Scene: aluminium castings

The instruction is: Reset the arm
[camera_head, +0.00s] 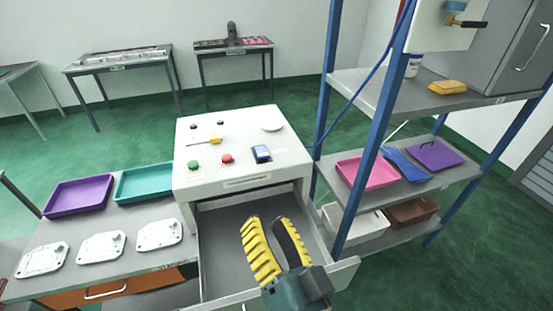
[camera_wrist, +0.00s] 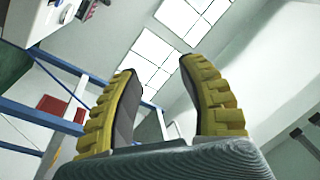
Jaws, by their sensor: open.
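My gripper (camera_head: 272,222) has yellow ribbed fingers with dark inner pads. In the head view it is in the lower middle, in front of the white control cabinet and over its pulled-out drawer (camera_head: 220,232). The fingers point up and are spread apart with nothing between them. In the wrist view the gripper (camera_wrist: 156,65) is also open and empty, pointing toward the ceiling lights.
The white cabinet (camera_head: 205,124) has a green and a red button on top. Left of it, a bench holds a purple tray (camera_head: 78,196), a teal tray (camera_head: 146,183) and 3 white castings (camera_head: 101,247). A blue-framed shelf (camera_head: 362,133) stands close on the right.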

